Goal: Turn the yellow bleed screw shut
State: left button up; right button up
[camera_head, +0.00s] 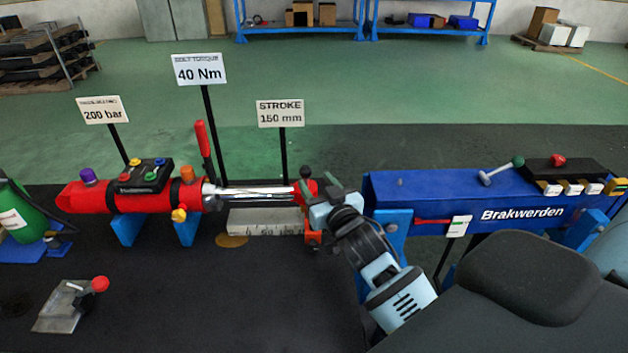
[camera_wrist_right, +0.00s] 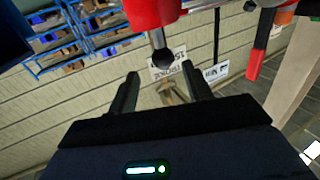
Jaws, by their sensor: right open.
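The yellow bleed screw (camera_head: 179,215) sticks out low on the front of the red cylinder (camera_head: 140,196), near its rod end. My right gripper (camera_head: 322,213) is well to the right of the screw, by the red end piece of the chrome rod (camera_head: 255,193). In the wrist view the right gripper (camera_wrist_right: 161,92) is open, and nothing is clasped between its fingers. A black ball on a red part (camera_wrist_right: 150,12) shows just beyond the fingertips. I cannot make out the yellow screw in the wrist view. My left gripper is not in view.
Blue supports (camera_head: 127,229) hold the cylinder, and a scale block (camera_head: 265,221) lies under the rod. A red lever (camera_head: 202,138) rises behind. A blue beam (camera_head: 450,190) stands right; a lever plate (camera_head: 70,305) lies front left. The dark bench front is mostly clear.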

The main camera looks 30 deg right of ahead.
aim_at(179, 215)
jog(key=k+j, duration=0.1)
jog(key=k, duration=0.4)
jog(key=k+j, duration=0.15)
jog(key=k, duration=0.35)
